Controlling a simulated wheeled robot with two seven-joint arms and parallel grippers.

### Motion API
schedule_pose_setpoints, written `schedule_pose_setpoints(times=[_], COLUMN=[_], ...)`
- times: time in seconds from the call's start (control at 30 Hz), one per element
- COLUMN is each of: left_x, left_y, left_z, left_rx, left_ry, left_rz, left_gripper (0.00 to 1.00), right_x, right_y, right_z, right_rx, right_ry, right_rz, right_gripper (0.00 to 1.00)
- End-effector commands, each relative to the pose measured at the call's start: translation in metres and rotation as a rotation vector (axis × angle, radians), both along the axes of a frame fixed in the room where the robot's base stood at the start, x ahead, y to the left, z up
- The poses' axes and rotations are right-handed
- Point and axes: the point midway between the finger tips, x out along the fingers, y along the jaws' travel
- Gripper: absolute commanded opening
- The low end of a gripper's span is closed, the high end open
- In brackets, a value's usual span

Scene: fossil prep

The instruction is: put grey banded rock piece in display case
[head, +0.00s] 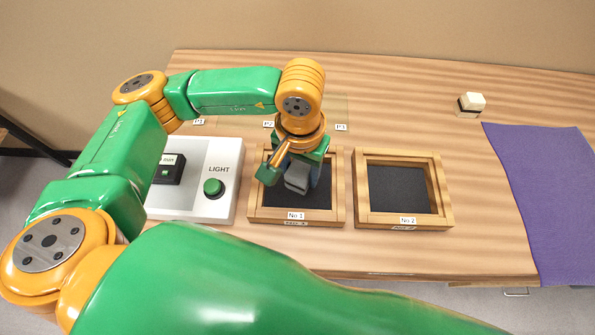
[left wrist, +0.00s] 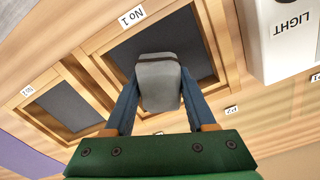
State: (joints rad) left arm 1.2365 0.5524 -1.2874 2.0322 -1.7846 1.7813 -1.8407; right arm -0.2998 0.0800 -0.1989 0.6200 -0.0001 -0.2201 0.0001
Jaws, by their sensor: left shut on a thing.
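My left gripper (head: 293,178) is shut on a grey rock piece (head: 297,180). It holds the piece over the dark floor of the wooden display case No 1 (head: 339,190). In the left wrist view, the grey rock piece (left wrist: 158,84) sits between the two blue fingers of my left gripper (left wrist: 158,92), with case No 1 (left wrist: 218,40) behind it. I cannot tell whether the piece touches the case floor. The wooden case No 2 (head: 447,190) stands to the right and looks empty. My right gripper is not in view.
A white panel (head: 228,160) with a green LIGHT button (head: 213,187) stands left of case No 1. A cream block with a black band (head: 472,101) lies at the back right. A purple cloth (head: 545,190) covers the right end. The table between is clear.

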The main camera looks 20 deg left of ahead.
Motion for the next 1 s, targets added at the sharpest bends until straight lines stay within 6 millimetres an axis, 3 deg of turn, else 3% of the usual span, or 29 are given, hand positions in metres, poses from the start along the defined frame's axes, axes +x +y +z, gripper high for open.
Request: schedule_pose_setpoints(times=[0.03,0.2,0.57,0.6,0.7,1.0], left_x=[0.002,0.002,0.003,0.003,0.003,0.003], left_y=[0.008,0.005,0.005,0.005,0.005,0.005], left_z=[-0.007,-0.033,-0.041,-0.041,-0.039,-0.038], left_rx=[0.005,0.002,0.001,0.002,0.001,0.001], left_ry=[0.005,0.003,-0.001,0.000,0.000,0.000], left_rz=[0.006,0.002,0.002,0.002,0.002,0.002], left_gripper=[0.00,0.00,0.00,0.59,0.86,0.86], right_x=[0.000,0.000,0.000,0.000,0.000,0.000], right_y=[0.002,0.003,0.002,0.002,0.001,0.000], right_z=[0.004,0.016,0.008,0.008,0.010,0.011], right_rx=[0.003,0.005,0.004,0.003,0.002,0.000], right_ry=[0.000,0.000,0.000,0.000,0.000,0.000], right_rz=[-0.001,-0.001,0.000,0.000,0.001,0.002], right_gripper=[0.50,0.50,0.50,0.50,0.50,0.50])
